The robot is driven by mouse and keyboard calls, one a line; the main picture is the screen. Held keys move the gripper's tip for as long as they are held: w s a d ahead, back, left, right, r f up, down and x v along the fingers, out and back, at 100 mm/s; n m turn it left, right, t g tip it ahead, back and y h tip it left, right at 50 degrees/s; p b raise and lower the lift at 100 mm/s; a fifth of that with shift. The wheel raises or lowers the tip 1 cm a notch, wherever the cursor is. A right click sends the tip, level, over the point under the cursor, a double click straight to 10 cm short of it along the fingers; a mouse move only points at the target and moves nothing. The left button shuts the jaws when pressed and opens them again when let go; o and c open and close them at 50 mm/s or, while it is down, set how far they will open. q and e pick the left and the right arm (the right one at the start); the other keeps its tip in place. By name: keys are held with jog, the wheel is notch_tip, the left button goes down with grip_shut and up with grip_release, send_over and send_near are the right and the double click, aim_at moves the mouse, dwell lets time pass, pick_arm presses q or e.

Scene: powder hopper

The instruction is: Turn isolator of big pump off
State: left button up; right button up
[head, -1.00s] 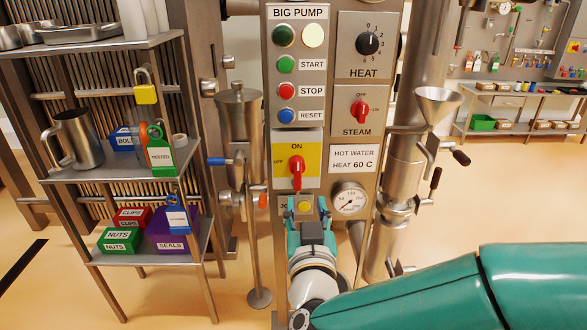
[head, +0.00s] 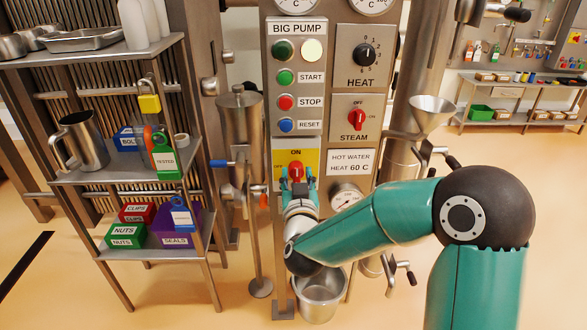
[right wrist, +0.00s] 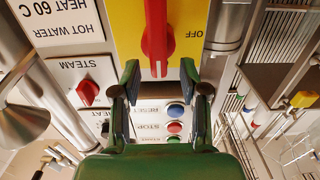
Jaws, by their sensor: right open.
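The big pump isolator is a red handle (head: 296,170) on a yellow plate (head: 312,158) marked ON at the top and OFF at the left, below the BIG PUMP buttons. The handle stands upright, in line with ON. In the right wrist view, where the lettering is upside down, the red handle (right wrist: 157,35) fills the top middle. My right gripper (head: 297,183) is open in front of the plate and covers the handle's lower part. In the right wrist view its fingertips (right wrist: 160,75) are spread either side of the handle's line; contact cannot be told. My left gripper is not in view.
The red STEAM knob (head: 356,119) and black HEAT knob (head: 364,54) are on the panel to the right. A gauge (head: 346,198) sits below. A shelf rack (head: 110,173) with padlocks and bins stands at left. A metal bucket (head: 321,297) stands below my right arm.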

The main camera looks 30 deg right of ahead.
aim_at(297, 172)
jog(key=shift+x, duration=1.55)
jog(key=c, duration=0.8)
jog(key=shift+s+a, duration=0.1)
jog(key=shift+a, duration=0.15)
grip_shut()
jog(key=shift+d, duration=0.1)
